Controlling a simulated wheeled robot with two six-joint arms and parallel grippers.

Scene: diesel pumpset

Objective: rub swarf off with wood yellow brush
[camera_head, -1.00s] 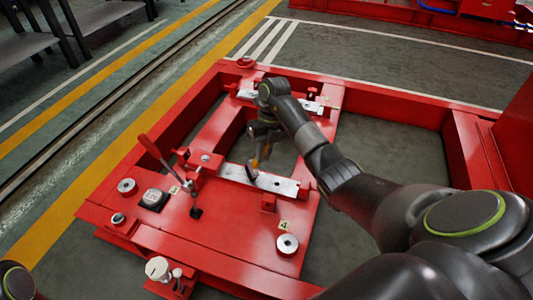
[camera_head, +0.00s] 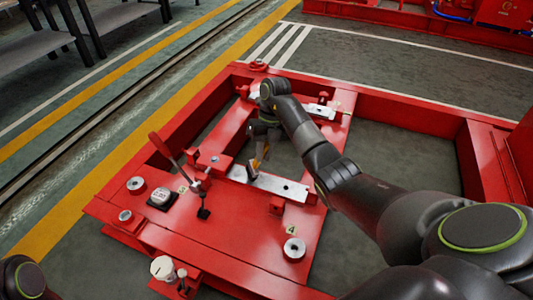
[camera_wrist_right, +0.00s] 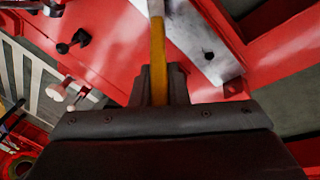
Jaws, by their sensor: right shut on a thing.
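The wood yellow brush (camera_head: 262,153) is held by my right gripper (camera_head: 260,145), its lower end down at the near pale metal plate (camera_head: 282,187). In the right wrist view the brush's yellow handle (camera_wrist_right: 158,60) rises from between the shut jaws (camera_wrist_right: 159,85), with the pale plate (camera_wrist_right: 200,45) beside it. I cannot tell whether the bristles touch the plate. Swarf is too small to make out. Of my left arm only a dark rounded part shows at the lower left of the head view; its gripper is out of view.
The plate sits on a red steel frame (camera_head: 230,240). A red-handled lever (camera_head: 163,148) stands left of the brush. A far pale plate (camera_head: 318,111), round metal bosses (camera_head: 294,248) and a white knob (camera_head: 162,267) are also on the frame. Openings in the frame show grey floor.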

